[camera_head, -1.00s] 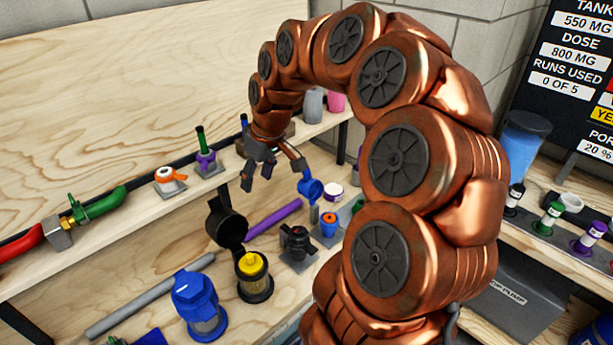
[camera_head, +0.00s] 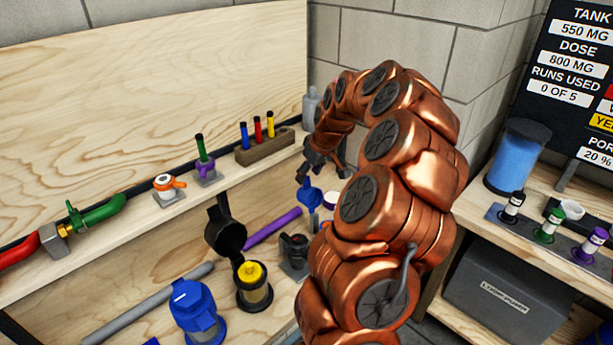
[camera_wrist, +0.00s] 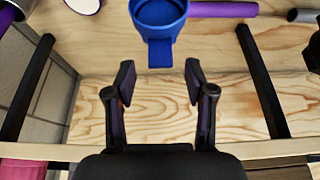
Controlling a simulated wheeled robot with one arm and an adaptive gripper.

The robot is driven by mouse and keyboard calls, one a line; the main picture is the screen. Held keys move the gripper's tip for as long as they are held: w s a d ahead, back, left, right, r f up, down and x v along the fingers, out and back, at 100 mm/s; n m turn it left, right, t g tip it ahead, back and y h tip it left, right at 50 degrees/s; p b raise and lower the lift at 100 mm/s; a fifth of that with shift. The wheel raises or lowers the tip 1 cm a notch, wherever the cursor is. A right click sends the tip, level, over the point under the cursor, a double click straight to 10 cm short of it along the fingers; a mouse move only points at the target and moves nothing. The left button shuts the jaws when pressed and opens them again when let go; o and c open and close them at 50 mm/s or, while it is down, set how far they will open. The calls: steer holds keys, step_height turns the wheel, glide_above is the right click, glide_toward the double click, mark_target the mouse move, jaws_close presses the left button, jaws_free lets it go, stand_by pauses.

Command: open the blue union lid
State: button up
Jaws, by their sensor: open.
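The blue union lid (camera_head: 309,192) is on the lower shelf, below my gripper (camera_head: 322,172) in the head view. In the wrist view the blue lid (camera_wrist: 160,50) is a round ring or cup with a flat tab pointing down towards my fingers. My gripper (camera_wrist: 158,85) is open and empty there, its two fingertips on either side of the tab's line, just short of it. No contact shows. My arm hides part of the shelf around the lid in the head view.
The upper shelf's edge holds a wooden block of coloured pegs (camera_head: 264,147). Dark posts flank the lid in the wrist view.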

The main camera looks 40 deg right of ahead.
mark_target(308, 191)
steer(key=shift+p+x, duration=0.45)
steer(key=shift+x, duration=1.15)
jaws_close()
